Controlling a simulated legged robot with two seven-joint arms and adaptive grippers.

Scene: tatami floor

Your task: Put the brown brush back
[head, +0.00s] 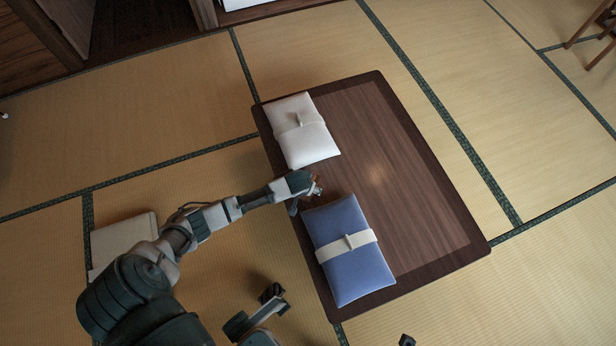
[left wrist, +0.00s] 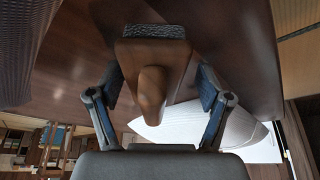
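The brown brush (left wrist: 152,52) fills the upper middle of the left wrist view. Its rounded knob points at the camera, and a dark textured band shows at its far end. My left gripper (left wrist: 160,88) has a finger on either side of it; whether both pads touch it is unclear. In the head view my left gripper (head: 312,187) is over the table's near left edge, between a white bundle and a blue bundle, with a small brown part at its tips. My right gripper (head: 338,317) shows at the bottom edge, its fingertips wide apart with nothing between them.
The dark low table (head: 395,165) carries the white bundle (head: 301,142) at its far left and the blue bundle (head: 345,262) at its near side. Its right half is clear. A pale flat cushion (head: 122,238) lies on the tatami beside my left arm.

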